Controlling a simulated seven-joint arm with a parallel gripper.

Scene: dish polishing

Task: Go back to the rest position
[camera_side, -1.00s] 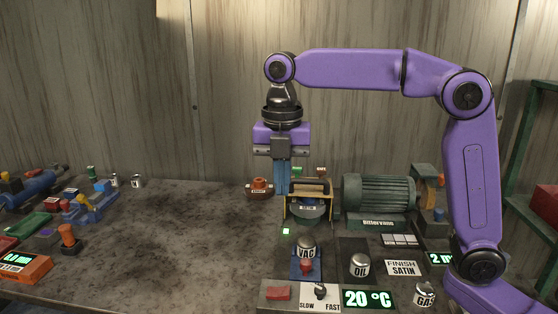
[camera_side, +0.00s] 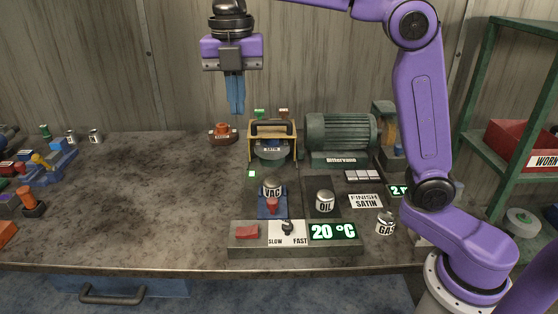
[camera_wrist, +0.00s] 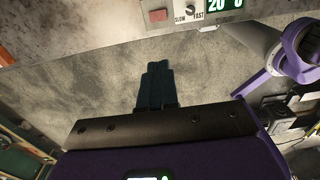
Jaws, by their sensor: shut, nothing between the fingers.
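My gripper (camera_side: 236,108) is shut and empty, its blue fingers pointing straight down. In the side view it hangs in the air above the back of the workbench, left of and higher than the yellow-framed polishing unit (camera_side: 271,140). In the wrist view the dark shut fingers (camera_wrist: 155,76) show with only a grey surface beyond them. Nothing touches the fingers.
The workbench (camera_side: 130,200) has wide free room at its left middle. A green shelf (camera_side: 480,120) is at far right.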

